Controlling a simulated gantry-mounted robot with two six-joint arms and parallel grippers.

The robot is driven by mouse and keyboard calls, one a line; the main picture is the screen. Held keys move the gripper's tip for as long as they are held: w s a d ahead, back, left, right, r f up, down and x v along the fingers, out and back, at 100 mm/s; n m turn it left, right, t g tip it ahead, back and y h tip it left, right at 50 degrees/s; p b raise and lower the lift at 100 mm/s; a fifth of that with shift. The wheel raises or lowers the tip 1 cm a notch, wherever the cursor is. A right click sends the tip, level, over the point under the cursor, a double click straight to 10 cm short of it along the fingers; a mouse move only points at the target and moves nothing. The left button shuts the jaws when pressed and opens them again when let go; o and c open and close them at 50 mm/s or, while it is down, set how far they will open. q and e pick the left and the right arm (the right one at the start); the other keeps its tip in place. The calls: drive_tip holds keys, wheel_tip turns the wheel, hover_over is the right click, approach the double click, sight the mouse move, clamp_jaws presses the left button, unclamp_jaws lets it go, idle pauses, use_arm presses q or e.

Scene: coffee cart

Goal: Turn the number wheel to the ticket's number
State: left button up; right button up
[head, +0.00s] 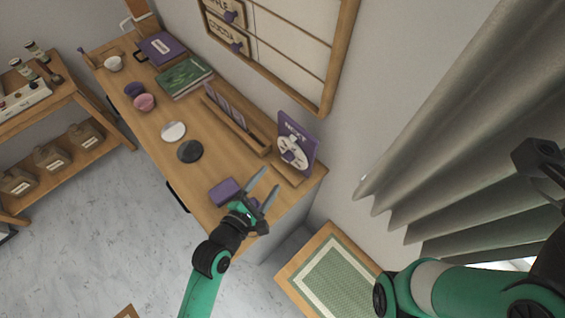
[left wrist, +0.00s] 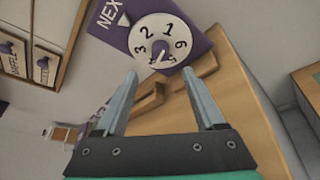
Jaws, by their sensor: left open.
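The number wheel is a white disc (left wrist: 160,40) with dark digits around a central knob, on a purple board marked NEXT (left wrist: 108,18). In the head view the wheel (head: 294,154) stands upright at the near right end of the counter. Digits 1, 2, 3 and 6 read clearly in the left wrist view. Purple cards (head: 224,105) stand in a wooden rack; no ticket number is legible. My right gripper is not visible.
A purple block (head: 223,191) lies on the counter beside my left gripper. Farther along are a dark disc (head: 190,151), a white disc (head: 173,132), cups (head: 145,102) and a green book (head: 184,77). A grey curtain (head: 455,120) hangs at right.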

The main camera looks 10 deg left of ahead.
sight(286, 159)
use_arm(q)
drive_tip(key=b+x, duration=0.3)
drive_tip(key=x, duration=0.6)
drive_tip(key=shift+d, duration=0.1)
clamp_jaws()
